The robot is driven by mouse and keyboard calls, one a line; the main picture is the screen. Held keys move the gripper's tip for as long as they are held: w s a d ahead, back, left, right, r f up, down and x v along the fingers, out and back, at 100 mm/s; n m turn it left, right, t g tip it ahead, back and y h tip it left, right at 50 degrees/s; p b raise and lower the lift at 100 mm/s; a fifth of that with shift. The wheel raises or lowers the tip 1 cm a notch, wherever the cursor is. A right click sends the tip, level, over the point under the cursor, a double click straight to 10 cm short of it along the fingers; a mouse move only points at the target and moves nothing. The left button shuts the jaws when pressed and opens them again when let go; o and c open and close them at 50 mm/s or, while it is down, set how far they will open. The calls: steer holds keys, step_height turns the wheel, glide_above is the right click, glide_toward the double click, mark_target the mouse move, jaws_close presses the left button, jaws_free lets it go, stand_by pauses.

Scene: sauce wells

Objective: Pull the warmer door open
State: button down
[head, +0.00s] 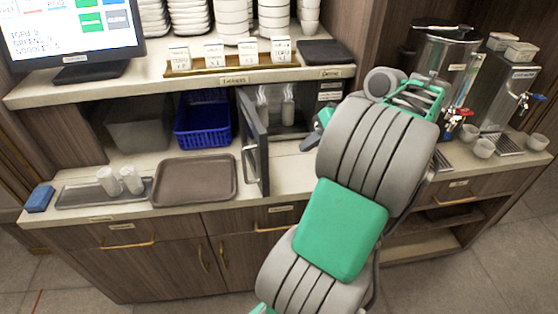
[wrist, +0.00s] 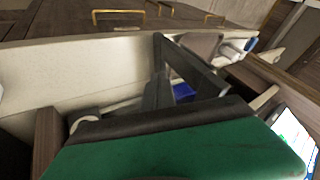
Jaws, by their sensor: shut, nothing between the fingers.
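The warmer door (head: 254,145) is a dark-framed panel at the middle of the counter in the head view. It stands swung out from the warmer (head: 278,128), its free edge toward the counter front. The door also shows as a dark slanted frame in the wrist view (wrist: 197,68). My gripper (head: 308,144) is to the right of the door, in front of the warmer opening, and mostly hidden behind my arm. It is shut and empty.
A brown tray (head: 194,181) lies left of the door, near the counter front. A blue basket (head: 203,123) sits in the shelf space behind it. White shakers (head: 120,181) stand on a grey tray (head: 82,195). Metal urns (head: 440,65) and cups (head: 482,148) stand at the right.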

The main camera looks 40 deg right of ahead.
steer(key=w+a+f, duration=0.5)
steer(key=shift+w+a+f, duration=0.2)
steer(key=shift+a+f, duration=0.15)
steer(key=shift+f, duration=0.05)
